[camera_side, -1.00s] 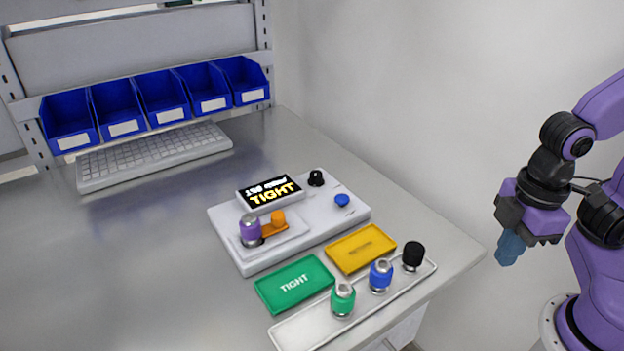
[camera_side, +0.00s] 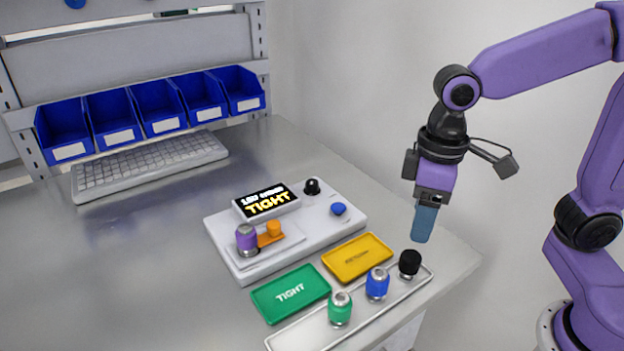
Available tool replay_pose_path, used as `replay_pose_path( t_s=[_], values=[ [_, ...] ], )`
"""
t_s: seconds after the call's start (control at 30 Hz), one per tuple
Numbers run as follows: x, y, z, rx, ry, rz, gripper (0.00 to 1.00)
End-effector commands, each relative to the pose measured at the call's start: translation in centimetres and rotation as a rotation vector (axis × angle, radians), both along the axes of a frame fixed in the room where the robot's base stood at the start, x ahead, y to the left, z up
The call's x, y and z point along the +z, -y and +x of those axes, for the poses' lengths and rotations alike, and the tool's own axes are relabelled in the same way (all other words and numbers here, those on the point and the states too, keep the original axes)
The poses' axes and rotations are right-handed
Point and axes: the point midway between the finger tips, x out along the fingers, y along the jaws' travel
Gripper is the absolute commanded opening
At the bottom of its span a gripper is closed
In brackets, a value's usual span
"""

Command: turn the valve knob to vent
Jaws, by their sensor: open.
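A white test device (camera_side: 285,232) lies on the table with a lit display (camera_side: 267,202) reading TIGHT on its lower line. A black knob (camera_side: 312,187) stands at its back right corner, and a smaller blue knob (camera_side: 338,209) sits in front of it; no vent marking is legible by either, and I cannot tell which one is the valve. My gripper (camera_side: 423,230) points down with blue fingers, to the right of the device and apart from both knobs. It is open, with nothing visible in it; the fingers overlap from this side.
A purple-topped part (camera_side: 246,240) stands on the device beside an orange clamp (camera_side: 271,233). In front lie a green TIGHT tray (camera_side: 270,300) and a yellow tray (camera_side: 340,265). A long tray (camera_side: 300,333) holds green, blue and black parts. A keyboard (camera_side: 150,163) and blue bins (camera_side: 205,112) are behind.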

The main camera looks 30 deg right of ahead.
Motion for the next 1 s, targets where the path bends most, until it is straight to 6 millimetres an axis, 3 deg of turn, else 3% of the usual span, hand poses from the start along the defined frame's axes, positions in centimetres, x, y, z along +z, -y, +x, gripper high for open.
replay_pose_path(
  t_s=[0.2, 0.47, 0.77, 1.0],
  values=[
    [2.0, -3.1, 7.8, -0.287, -0.005, -0.001, 0.61],
    [3.6, -4.6, 16.7, -0.628, -0.012, -0.003, 0.61],
    [4.3, -3.7, 25.7, -1.023, -0.018, -0.004, 0.61],
    [4.1, -1.0, 31.2, -1.33, -0.022, -0.005, 0.61]
  ],
)
